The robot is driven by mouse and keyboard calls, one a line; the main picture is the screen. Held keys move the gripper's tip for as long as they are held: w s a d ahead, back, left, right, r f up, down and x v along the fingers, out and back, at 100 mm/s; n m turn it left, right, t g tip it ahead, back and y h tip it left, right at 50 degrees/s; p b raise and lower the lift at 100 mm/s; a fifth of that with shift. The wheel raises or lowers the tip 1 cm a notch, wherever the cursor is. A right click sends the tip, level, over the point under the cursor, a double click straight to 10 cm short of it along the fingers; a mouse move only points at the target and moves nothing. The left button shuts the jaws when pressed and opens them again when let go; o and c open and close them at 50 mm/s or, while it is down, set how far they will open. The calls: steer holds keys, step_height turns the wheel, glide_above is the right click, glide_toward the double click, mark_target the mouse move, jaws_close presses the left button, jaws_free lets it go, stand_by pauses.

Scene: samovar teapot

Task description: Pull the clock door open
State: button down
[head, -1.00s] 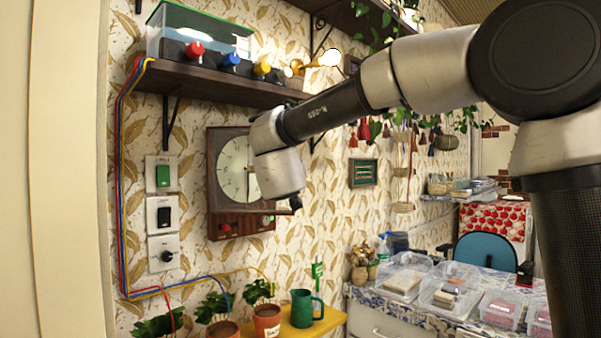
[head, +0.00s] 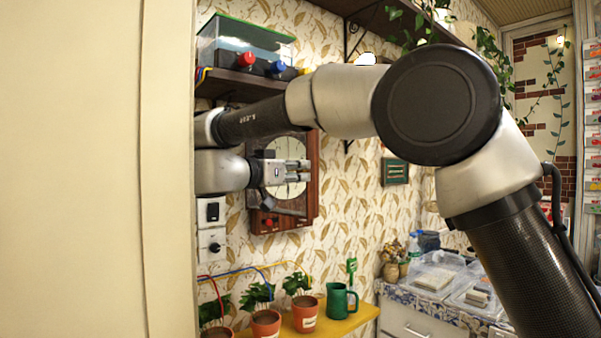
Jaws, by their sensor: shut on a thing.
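The wall clock (head: 282,218) has a dark wooden case and a round pale face, partly hidden behind my gripper. Below the face is a wooden strip with a red knob. My gripper (head: 306,171) reaches across the clock from the left, with its fingertips at the right edge of the clock door (head: 312,150). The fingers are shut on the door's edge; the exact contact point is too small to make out. I cannot tell whether the door stands away from the case.
A shelf (head: 240,88) with a glass tank and coloured knobs is just above my arm. Wall switches (head: 211,211) are left of the clock. Potted plants (head: 266,320) and a green mug (head: 340,300) stand on a yellow shelf below. A pale wall edge (head: 168,170) blocks the left.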

stand_by(0.3)
steer(key=c, duration=1.3)
jaws_free()
step_height(320, 180, up, 10)
